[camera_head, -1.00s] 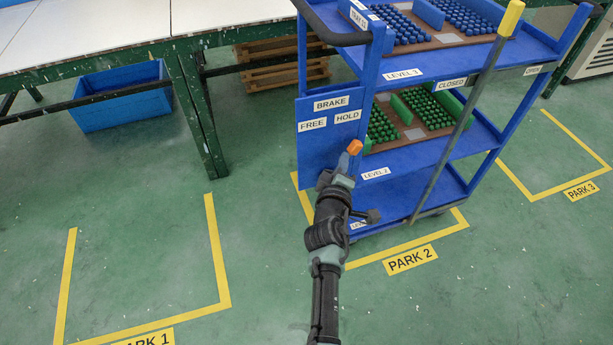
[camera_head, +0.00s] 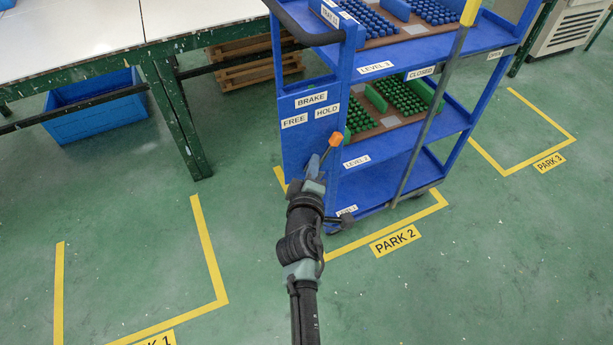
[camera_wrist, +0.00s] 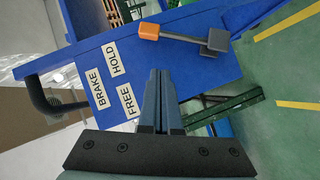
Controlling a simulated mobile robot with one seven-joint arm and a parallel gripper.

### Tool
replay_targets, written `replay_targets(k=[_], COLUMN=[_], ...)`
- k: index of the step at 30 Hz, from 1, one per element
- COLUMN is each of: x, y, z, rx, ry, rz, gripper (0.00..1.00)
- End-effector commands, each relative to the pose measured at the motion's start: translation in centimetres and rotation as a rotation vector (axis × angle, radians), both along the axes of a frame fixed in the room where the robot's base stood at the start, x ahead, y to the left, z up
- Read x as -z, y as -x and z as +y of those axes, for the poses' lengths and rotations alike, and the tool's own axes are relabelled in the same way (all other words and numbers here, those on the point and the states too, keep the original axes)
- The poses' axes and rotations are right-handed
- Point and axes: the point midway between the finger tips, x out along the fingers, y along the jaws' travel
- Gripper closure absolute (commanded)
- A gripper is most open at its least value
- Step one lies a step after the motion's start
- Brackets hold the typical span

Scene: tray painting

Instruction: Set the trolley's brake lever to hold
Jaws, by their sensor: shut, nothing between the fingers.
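The brake lever (camera_wrist: 180,37) is a grey rod with an orange knob (camera_head: 335,140) and a dark pivot block, on the blue end panel of the trolley (camera_head: 290,150). It leans to the HOLD side; the knob lies just below the HOLD label (camera_head: 327,110). In the head view my gripper (camera_head: 313,166) hides its lower part. In the wrist view my gripper (camera_wrist: 160,72) is shut and empty. Its fingers point at the panel, on the FREE side of the lever, and appear apart from it. The FREE label (camera_wrist: 128,101) is beside the fingers.
The trolley stands in the PARK 2 bay, its shelves holding trays of blue and green pieces. A yellow-ended pole (camera_head: 440,90) leans across its front. A paint-spotted table (camera_head: 80,50) and a blue bin (camera_head: 97,110) are at left. The PARK 1 floor (camera_head: 130,260) is clear.

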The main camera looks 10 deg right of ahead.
Motion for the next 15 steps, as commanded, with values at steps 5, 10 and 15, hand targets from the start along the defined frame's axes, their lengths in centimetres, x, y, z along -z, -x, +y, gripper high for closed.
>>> replay_targets(k=[5,10,15], x=[-1.1,-1.4,-1.6], y=[3.1,4.9,5.6], z=[0.7,1.1,1.2], rx=[-0.002,-0.001,0.0], ry=[0.0,-0.001,0.0], rz=[0.002,0.002,0.001], gripper=[1.0,1.0,1.0])
